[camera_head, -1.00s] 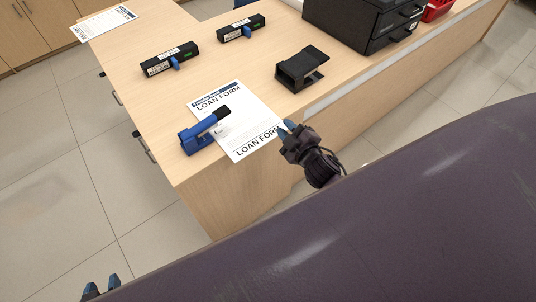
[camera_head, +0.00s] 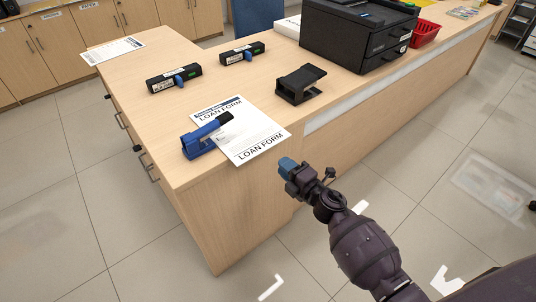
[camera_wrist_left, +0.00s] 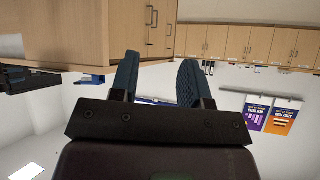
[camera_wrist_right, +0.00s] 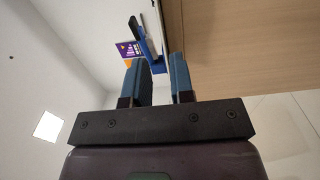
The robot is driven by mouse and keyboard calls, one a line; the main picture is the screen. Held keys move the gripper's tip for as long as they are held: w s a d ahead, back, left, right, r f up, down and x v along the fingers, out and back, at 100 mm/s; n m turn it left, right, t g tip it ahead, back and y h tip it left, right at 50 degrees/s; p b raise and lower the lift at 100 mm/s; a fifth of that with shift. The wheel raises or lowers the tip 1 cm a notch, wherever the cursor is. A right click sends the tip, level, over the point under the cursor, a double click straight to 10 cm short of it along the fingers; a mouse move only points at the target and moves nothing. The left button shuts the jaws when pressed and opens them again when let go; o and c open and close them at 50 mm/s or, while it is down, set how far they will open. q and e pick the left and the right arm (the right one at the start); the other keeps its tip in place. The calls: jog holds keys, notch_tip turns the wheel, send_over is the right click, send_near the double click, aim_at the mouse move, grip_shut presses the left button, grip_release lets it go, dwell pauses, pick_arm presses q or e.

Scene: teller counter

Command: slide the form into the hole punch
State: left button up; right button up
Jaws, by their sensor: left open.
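The loan form (camera_head: 256,133), a white printed sheet, lies flat on the wooden counter near its front edge. The blue hole punch (camera_head: 197,143) with a black handle end stands at the form's left side and overlaps it in the picture. I cannot tell whether the sheet's edge is in its slot. My right gripper (camera_head: 286,166) is off the counter's front edge, apart from the form. In the right wrist view its fingers (camera_wrist_right: 160,80) are apart with nothing between them; the punch (camera_wrist_right: 148,48) shows beyond. My left gripper (camera_wrist_left: 155,80) is open and empty, out of the head view.
Two black devices with blue tabs (camera_head: 174,78) (camera_head: 242,53) stand behind the form. A black stand (camera_head: 299,86) is to its right, and a black printer (camera_head: 358,35) and red basket (camera_head: 427,33) are farther back. Another sheet (camera_head: 112,50) lies at the far left.

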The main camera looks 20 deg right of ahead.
aim_at(264, 147)
jog(key=shift+b+x, duration=0.85)
jog(key=shift+x, duration=4.15)
grip_shut()
